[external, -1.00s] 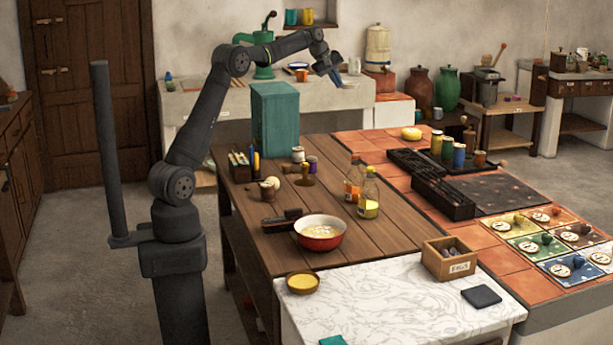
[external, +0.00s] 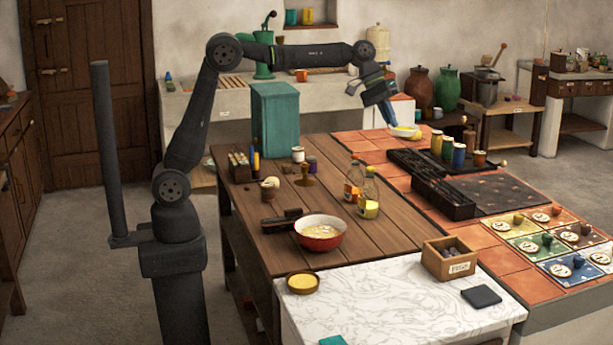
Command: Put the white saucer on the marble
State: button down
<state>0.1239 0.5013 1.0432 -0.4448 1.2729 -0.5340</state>
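The white saucer (external: 405,131) is at the tips of my gripper (external: 390,118), which points down over the far end of the terracotta tiles. The gripper looks shut on the saucer's near edge, though the fingers are small in this view. The saucer overlaps a round yellow thing (external: 416,136) on the tiles; I cannot tell whether they touch. The white marble (external: 385,300) is the veined top at the front of the table, well away from the gripper.
On the marble are a yellow-filled bowl (external: 303,283), a wooden box (external: 448,261), a dark square (external: 481,297) and a teal piece (external: 333,341). Its middle is clear. A red bowl (external: 320,233) and bottles (external: 368,197) stand on the wooden table. Black racks (external: 440,195) edge the tiles.

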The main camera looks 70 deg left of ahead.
jog(key=s+d+f+m+g, duration=0.1)
jog(key=s+d+m+g, duration=0.65)
jog(key=s+d, duration=1.85)
notch_tip(320, 180, down, 24)
jog(key=s+m+t, duration=0.2)
jog(key=m, duration=0.1)
jog(key=w+a+f, duration=0.1)
jog(key=w+f, duration=0.1)
jog(key=w, duration=0.1)
jog(key=w+a+f, duration=0.2)
jog(key=w+f, duration=0.1)
jog(key=w, duration=0.1)
jog(key=w+a+f, duration=0.1)
jog(key=w+f, duration=0.2)
jog(key=w, duration=0.1)
jog(key=shift+w+a, duration=0.15)
jog(key=shift+a, duration=0.25)
jog(key=shift+f, duration=1.95)
jog(key=c, duration=2)
grip_release()
jog(key=shift+f, duration=0.15)
jog(key=shift+o, duration=0.5)
